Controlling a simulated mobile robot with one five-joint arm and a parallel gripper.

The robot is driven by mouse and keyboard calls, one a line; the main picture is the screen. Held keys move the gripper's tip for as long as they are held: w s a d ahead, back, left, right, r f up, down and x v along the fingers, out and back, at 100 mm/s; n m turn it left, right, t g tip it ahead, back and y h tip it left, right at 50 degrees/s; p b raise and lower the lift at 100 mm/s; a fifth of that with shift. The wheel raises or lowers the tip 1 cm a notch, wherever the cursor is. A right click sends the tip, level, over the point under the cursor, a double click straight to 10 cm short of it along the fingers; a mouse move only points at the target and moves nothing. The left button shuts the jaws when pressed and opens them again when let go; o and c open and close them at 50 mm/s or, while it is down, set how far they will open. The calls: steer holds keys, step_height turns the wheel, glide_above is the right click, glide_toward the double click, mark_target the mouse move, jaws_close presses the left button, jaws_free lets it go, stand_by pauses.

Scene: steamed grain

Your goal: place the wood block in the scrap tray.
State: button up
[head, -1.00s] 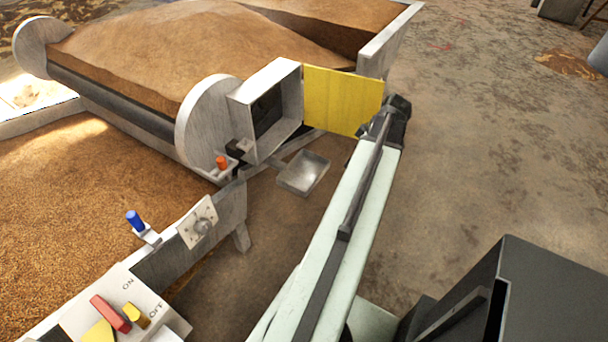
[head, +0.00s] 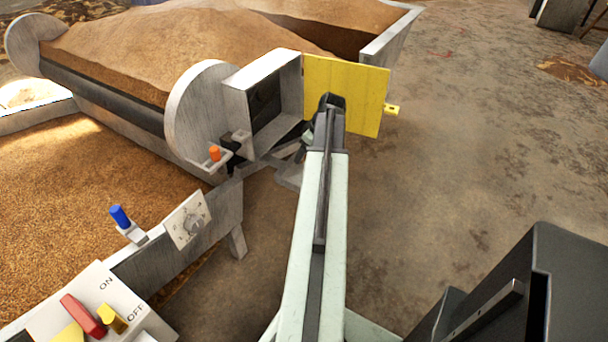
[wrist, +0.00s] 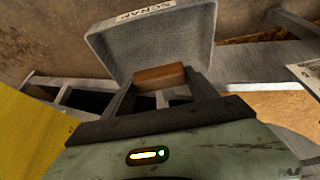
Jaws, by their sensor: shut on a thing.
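The wood block (wrist: 160,77) is a small brown piece held between the fingers of my gripper (wrist: 160,94) in the wrist view. The grey scrap tray (wrist: 112,42), with a SCRAP label on its rim, lies just beyond the fingers. The block overlaps the tray's near part in that view; I cannot tell whether it touches the tray. In the head view the tray (head: 287,179) is mostly hidden behind my arm, and the block cannot be made out.
An open yellow door (head: 360,92) stands close beside my arm, hinged on a grey box (head: 235,105). An orange knob (head: 215,153) is left of the tray. A panel with ON/OFF switches (head: 95,300) is at lower left.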

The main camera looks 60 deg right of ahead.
mark_target(302, 172)
step_height(302, 172, down, 8)
steer(key=b, duration=0.6)
steer(key=shift+r, duration=0.35)
steer(key=shift+f, duration=0.25)
steer(key=o, duration=1.3)
steer(key=shift+r, duration=0.1)
steer(key=p+v, duration=1.1)
steer(key=v, duration=0.1)
steer(key=shift+r, duration=0.2)
